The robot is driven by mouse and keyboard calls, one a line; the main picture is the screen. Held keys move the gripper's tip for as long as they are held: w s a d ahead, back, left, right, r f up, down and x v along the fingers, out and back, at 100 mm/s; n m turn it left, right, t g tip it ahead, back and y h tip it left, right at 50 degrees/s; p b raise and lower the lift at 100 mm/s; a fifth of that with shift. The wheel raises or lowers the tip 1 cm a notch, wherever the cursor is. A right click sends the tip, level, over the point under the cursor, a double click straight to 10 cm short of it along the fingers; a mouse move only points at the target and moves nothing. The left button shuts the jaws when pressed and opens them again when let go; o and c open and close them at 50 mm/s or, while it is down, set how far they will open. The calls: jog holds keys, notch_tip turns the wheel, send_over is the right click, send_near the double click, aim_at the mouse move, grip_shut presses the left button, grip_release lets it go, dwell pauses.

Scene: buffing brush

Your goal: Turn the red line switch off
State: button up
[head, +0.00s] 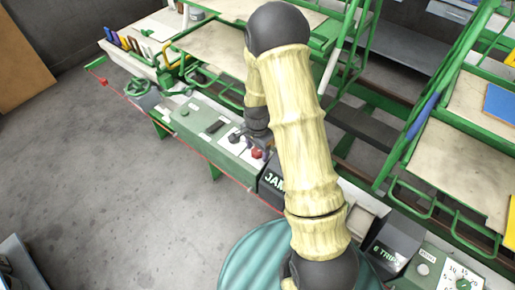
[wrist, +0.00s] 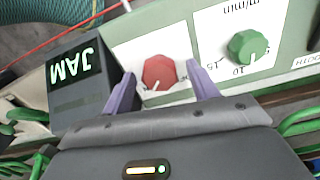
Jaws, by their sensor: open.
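The red switch is a round red knob (wrist: 159,72) on a white plate in the wrist view, with a pale pointer mark near its lower edge. In the head view the red knob (head: 257,154) shows small on the green console, just below my gripper (head: 260,143). In the wrist view my gripper (wrist: 160,70) is open, with one purple finger on each side of the knob. I cannot tell whether either finger touches it. The lettering beside the knob is mostly hidden by the fingers and gripper body.
A green dial (wrist: 248,47) marked m/min sits right of the knob in the wrist view. A dark box lit JAM (wrist: 76,75) stands to the left. In the head view, a TRIPS box (head: 392,243) stands farther right along the console. Open floor (head: 90,180) lies to the left.

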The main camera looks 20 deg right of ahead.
jog(key=c, duration=1)
jog(key=shift+n, duration=0.4)
jog(key=n, duration=0.7)
jog(key=shift+r+n+p, duration=0.1)
jog(key=shift+n+p, duration=0.25)
jog(key=shift+n, duration=0.05)
jog(key=n, duration=0.4)
jog(key=shift+n+p, duration=0.3)
jog(key=n+p, duration=0.1)
jog(key=n, duration=0.3)
jog(key=shift+n, duration=0.4)
